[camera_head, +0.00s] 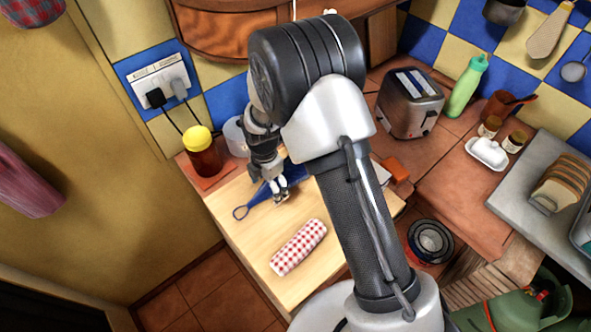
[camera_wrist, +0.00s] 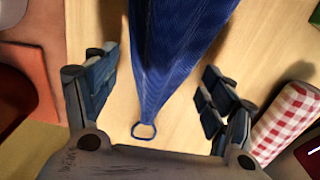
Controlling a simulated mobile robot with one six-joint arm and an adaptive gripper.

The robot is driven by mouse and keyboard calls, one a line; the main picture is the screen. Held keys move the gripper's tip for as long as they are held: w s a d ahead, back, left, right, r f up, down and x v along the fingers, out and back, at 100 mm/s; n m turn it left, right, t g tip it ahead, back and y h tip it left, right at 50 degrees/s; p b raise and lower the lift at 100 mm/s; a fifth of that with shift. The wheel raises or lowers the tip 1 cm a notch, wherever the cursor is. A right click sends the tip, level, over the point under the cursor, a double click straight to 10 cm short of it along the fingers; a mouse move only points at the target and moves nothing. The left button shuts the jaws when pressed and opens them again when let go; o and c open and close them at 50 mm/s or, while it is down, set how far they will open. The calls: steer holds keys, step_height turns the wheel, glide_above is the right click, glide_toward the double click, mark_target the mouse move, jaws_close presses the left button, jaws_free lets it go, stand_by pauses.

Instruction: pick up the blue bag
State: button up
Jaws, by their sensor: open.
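The blue bag (camera_head: 264,195) lies on the light wooden counter top, partly hidden behind my arm in the head view. In the wrist view the blue bag (camera_wrist: 170,50) narrows toward a small loop at its near end. My gripper (camera_head: 281,197) is over the bag. In the wrist view my gripper (camera_wrist: 160,95) is open, with one finger on each side of the bag's narrow part. A gap shows between each finger and the bag. I cannot tell the height of the fingers above the counter.
A red-and-white checked roll (camera_head: 298,248) lies in front of the bag and shows close to the right finger in the wrist view (camera_wrist: 287,122). A yellow-lidded jar (camera_head: 202,152) stands to the left. A toaster (camera_head: 410,102) stands at the back right.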

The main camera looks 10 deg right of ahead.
steer(key=shift+f, duration=0.35)
steer(key=shift+r, duration=0.1)
steer(key=shift+c, duration=0.6)
steer(key=c, duration=1)
